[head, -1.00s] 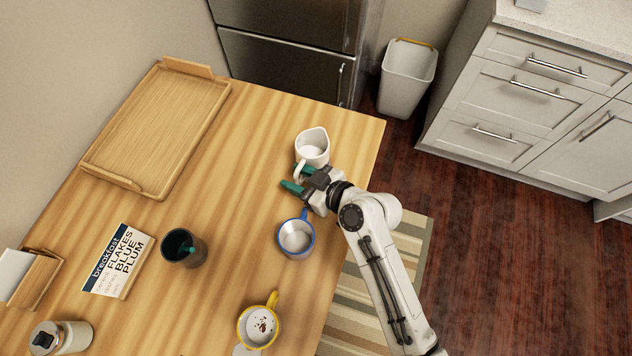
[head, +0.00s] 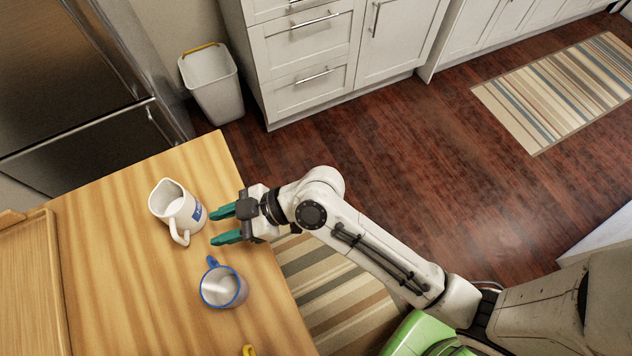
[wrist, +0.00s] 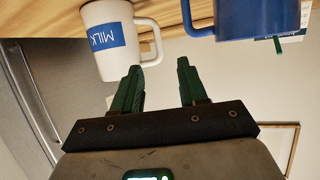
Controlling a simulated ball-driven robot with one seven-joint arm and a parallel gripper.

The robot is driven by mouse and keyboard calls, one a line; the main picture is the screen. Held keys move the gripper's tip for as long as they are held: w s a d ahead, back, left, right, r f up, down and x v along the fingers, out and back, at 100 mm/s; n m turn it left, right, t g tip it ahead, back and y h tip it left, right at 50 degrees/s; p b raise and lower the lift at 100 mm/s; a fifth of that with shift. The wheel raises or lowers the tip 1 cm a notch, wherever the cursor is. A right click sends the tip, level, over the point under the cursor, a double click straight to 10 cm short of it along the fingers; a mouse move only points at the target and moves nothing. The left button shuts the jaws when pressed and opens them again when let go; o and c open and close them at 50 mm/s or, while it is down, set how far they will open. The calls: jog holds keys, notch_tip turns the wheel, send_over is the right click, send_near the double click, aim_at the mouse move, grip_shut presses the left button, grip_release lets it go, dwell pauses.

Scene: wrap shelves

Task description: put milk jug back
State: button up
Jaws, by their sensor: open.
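The white milk jug (head: 178,208) with a blue label stands upright on the wooden table (head: 130,270), near its far right corner. In the wrist view the jug (wrist: 107,38) shows its "MILK" label, with its handle close to my left fingertip. My gripper (head: 222,225) is open and empty, just right of the jug and its handle, apart from the jug's body. In the wrist view the green fingers (wrist: 160,72) are spread with nothing between them.
A blue-rimmed mug (head: 222,287) stands nearer than the jug, close to my gripper. A wooden tray (head: 32,300) lies at the left. A waste bin (head: 213,85), a fridge (head: 70,80) and drawers (head: 305,45) stand beyond the table. Bare tabletop lies left of the jug.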

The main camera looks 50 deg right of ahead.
jog(key=s+d+f+m+g+h, duration=0.3)
jog(key=s+d+m+h, duration=0.2)
jog(key=s+d, duration=0.4)
jog(key=s+d+f+m+g+h, duration=0.2)
jog(key=s+d+m+h, duration=0.4)
jog(key=s+d, duration=0.4)
jog(key=d+g, duration=0.1)
jog(key=d, duration=0.3)
jog(key=shift+s+f+g, duration=0.2)
jog(key=shift+f+g, duration=0.1)
jog(key=shift+f, duration=0.1)
